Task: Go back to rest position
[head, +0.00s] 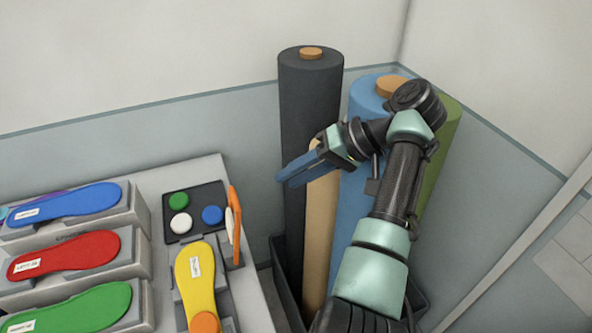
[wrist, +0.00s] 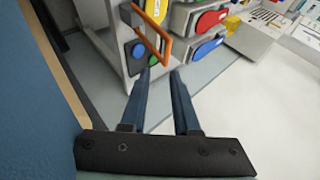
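My gripper (head: 283,177) is raised at the right of the head view, in front of the tall rolls and to the right of the insole table. In the wrist view its two blue fingers (wrist: 161,74) are spread apart with nothing between them. The arm is bent at the elbow, with the forearm pointing left. No object is in its grip.
A black roll (head: 310,90), a blue roll (head: 357,190) and a green roll (head: 440,150) stand in a dark bin (head: 285,295). Blue (head: 65,204), red (head: 63,255), green (head: 75,310) and yellow (head: 195,275) insoles lie left. An orange handle (head: 235,225) stands up at the table's right edge.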

